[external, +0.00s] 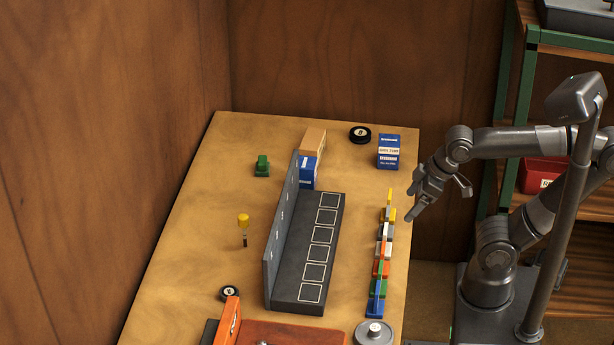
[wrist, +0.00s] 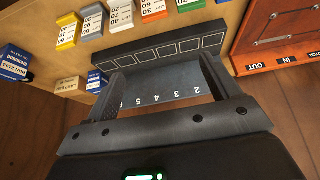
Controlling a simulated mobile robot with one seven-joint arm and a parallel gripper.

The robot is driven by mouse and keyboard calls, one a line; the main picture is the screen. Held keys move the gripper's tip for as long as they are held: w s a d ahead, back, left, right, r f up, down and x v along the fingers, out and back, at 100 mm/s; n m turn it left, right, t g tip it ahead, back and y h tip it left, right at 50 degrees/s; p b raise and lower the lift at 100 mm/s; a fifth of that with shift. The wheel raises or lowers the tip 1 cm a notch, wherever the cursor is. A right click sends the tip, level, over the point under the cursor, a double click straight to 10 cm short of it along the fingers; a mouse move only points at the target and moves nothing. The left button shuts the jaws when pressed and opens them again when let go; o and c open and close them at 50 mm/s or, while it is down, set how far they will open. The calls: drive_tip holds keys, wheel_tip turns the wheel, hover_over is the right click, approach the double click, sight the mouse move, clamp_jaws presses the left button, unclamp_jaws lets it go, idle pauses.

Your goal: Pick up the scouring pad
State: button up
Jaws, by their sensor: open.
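I cannot make out a scouring pad for certain in either view. A small green item (external: 262,167) stands on the far left part of the table in the external view; its shape is too small to tell whether it is the pad. My gripper (external: 410,204) is open and empty at the table's right edge, beside the row of coloured blocks. In the wrist view, my gripper's two fingers (wrist: 160,70) are spread, with the dark numbered rack showing beyond and between them.
The dark rack (external: 317,262) with a tall back panel stands mid-table. Several coloured number blocks (external: 381,268) line the right edge. A blue box (external: 388,151), black disc (external: 360,134), yellow-topped item (external: 243,221) and orange tray (external: 290,334) surround it. The left table area is mostly clear.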

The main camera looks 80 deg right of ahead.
drive_tip(key=w+d+r+m+y, duration=0.1)
drive_tip(key=w+d+r+m, duration=0.3)
drive_tip(key=w+r+m, duration=0.55)
drive_tip(key=m+t, duration=0.3)
drive_tip(key=m, duration=2.2)
hover_over(264, 160)
drive_tip(key=s+d, duration=0.2)
drive_tip(key=s, duration=0.4)
wheel_tip(264, 160, down, 24)
drive_tip(key=x, duration=0.5)
drive_tip(key=shift+w+a+f, duration=0.15)
drive_tip(key=shift+a+f, duration=0.2)
drive_tip(key=shift+f, duration=0.05)
drive_tip(key=shift+a+x, duration=0.15)
drive_tip(key=shift+x, duration=1.25)
drive_tip(key=shift+a+x, duration=0.15)
drive_tip(key=shift+x, duration=1.3)
